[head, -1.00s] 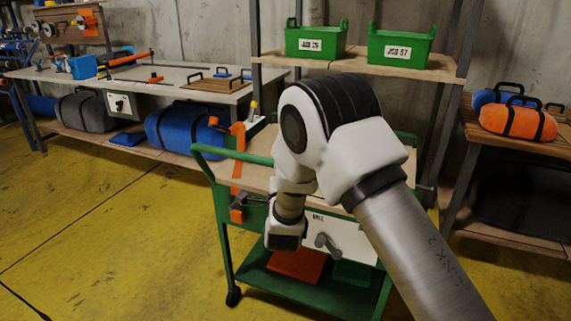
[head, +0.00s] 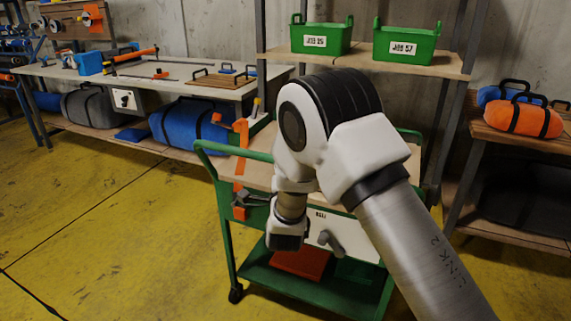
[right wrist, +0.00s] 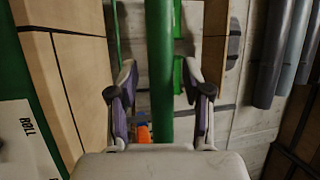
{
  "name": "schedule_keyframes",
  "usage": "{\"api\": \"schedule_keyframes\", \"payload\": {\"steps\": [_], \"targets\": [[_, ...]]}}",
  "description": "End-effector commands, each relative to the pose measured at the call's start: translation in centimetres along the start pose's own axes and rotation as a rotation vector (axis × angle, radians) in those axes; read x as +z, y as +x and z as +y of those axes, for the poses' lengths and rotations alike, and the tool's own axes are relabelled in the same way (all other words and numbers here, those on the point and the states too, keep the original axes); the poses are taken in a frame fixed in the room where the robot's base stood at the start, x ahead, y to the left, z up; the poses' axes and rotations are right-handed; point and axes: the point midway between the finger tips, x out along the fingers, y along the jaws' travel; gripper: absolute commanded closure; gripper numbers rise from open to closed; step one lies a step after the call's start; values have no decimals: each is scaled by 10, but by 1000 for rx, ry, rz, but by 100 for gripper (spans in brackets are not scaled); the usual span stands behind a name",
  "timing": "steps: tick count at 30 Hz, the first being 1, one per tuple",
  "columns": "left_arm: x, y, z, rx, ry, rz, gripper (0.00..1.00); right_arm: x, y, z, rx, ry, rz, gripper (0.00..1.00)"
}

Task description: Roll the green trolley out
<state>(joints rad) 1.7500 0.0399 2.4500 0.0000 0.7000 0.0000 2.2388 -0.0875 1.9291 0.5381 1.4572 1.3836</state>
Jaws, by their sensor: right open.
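The green trolley (head: 258,276) stands on the yellow floor in the head view. It has a wooden top, a white drawer front with a label, a lower shelf and a caster. My right arm crosses in front of it and hides part of its top and drawer; its fingers cannot be made out there. In the right wrist view my right gripper (right wrist: 160,75) is open, with a green bar (right wrist: 160,20) running between its two fingers. The fingers stand apart from the bar on both sides. My left gripper is out of view.
An orange clamp (head: 240,165) is at the trolley's left end. A workbench (head: 190,85) stands behind to the left, and a shelf with two green bins (head: 322,42) behind. A rack with an orange bag (head: 522,119) is at right. The floor at left is clear.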

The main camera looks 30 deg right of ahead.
Motion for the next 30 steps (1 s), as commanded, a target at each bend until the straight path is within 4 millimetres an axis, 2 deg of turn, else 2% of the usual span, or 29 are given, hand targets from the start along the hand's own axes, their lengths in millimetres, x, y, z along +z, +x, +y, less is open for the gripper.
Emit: {"api": "schedule_keyframes", "payload": {"steps": [2,9,13,27,30], "targets": [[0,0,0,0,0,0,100,1,-7,0,2,-2,-1,50],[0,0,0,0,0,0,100,1,-53,0,1,-6,-4,50],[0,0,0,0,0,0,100,1,-72,0,1,-4,-4,50],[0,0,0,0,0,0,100,0,-75,0,1,-1,-1,50],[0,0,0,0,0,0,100,0,-78,11,20,-9,-2,50]]}}
